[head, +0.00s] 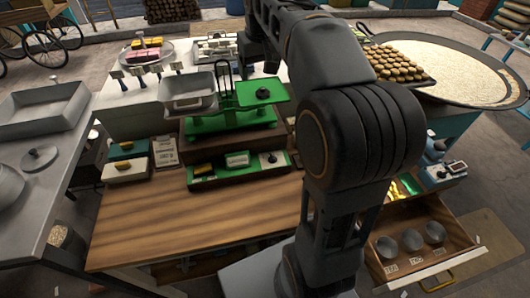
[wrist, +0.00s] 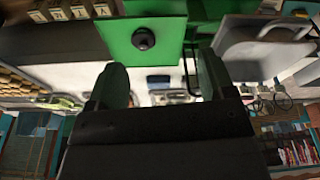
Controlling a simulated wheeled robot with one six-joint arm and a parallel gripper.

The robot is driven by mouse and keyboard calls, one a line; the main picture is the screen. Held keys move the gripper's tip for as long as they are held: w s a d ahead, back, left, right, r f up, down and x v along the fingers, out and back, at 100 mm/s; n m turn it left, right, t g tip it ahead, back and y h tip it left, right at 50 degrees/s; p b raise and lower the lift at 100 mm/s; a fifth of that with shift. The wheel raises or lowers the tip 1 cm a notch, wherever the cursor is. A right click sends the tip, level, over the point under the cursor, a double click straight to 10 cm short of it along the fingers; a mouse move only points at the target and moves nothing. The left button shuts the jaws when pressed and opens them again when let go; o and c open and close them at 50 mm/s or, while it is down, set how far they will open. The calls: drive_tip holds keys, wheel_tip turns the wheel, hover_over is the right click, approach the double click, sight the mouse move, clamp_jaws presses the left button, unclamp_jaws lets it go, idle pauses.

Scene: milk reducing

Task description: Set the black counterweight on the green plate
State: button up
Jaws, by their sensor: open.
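The black counterweight (head: 264,93) rests on the green plate (head: 242,97) at the right side of the green balance scale. In the wrist view, which looks upside down, the counterweight (wrist: 143,38) sits on the green plate (wrist: 116,30) near the top of the picture. My gripper (wrist: 161,78) is open, with its two fingers apart and nothing between them. The counterweight is beyond the fingertips and appears apart from them. In the head view my arm hides much of the gripper.
A grey metal pan (head: 187,86) sits on the scale's left side. An open wooden drawer (head: 455,262) with several grey weights (head: 411,240) is at the lower right. A tray of round pastries (head: 395,62) stands at the back right. The wooden counter (head: 190,225) in front is largely clear.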

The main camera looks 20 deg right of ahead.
drive_tip(key=s+a+f+t, duration=0.1)
drive_tip(key=s+a+f, duration=0.2)
drive_tip(key=s+f, duration=0.3)
drive_tip(key=s+a+f+t, duration=0.1)
drive_tip(key=s+a+f, duration=0.2)
drive_tip(key=s+f, duration=0.4)
drive_tip(key=s, duration=0.5)
drive_tip(key=shift+a+t, duration=0.3)
drive_tip(key=shift+f+b, duration=0.35)
drive_tip(key=shift+f, duration=0.1)
